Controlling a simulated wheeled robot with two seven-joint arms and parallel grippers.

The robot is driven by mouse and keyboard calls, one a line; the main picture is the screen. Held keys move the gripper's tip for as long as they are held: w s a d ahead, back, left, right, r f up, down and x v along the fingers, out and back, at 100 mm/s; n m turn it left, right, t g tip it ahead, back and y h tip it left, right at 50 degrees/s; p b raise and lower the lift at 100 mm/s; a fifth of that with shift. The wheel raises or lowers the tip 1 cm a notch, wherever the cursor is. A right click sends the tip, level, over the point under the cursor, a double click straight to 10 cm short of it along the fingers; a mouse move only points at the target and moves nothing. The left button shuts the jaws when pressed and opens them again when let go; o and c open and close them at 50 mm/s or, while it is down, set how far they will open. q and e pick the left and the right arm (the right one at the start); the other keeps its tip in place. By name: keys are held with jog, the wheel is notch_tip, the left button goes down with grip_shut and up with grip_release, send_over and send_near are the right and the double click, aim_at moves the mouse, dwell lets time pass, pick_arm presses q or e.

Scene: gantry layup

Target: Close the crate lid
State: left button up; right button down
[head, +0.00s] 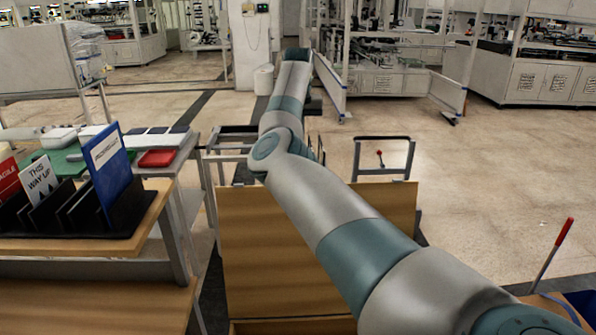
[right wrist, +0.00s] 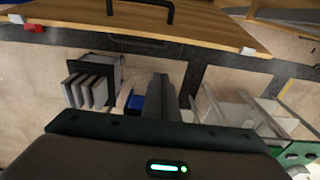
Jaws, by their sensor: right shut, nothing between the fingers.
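The crate lid (head: 240,245) is a wooden panel standing raised in the head view, its face towards me. My right arm crosses in front of it and hides much of its middle and right. A strip of the crate (head: 290,326) shows below it at the bottom edge. In the right wrist view the lid (right wrist: 90,25) lies across the top, with a black handle (right wrist: 140,10) on it. My right gripper (right wrist: 161,82) is shut and empty, apart from the lid's edge in that view. In the head view its fingers are hidden behind the arm. My left gripper is not in view.
A wooden bench (head: 90,246) at left carries a black rack (head: 122,213) with upright cards and a blue binder (head: 110,175). Behind it is a table with a red box (head: 157,158). A metal cart frame (head: 384,140) stands behind the lid. Open floor (head: 490,190) lies right.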

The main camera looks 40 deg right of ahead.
jog(key=shift+s+a+r, duration=0.1)
jog(key=shift+r, duration=0.1)
jog(key=shift+s+a+f+p, duration=0.25)
jog(key=shift+f+p, duration=0.75)
jog(key=shift+f, duration=0.5)
jog(key=shift+s+a+f+p, duration=0.25)
jog(key=shift+f+p, duration=0.8)
jog(key=shift+f, duration=0.45)
jog(key=shift+s+a+f+p, duration=0.25)
jog(key=shift+f+p, duration=0.75)
jog(key=shift+f, duration=0.5)
jog(key=shift+s+a, duration=0.2)
jog(key=shift+s, duration=0.2)
jog(key=shift+f, duration=0.1)
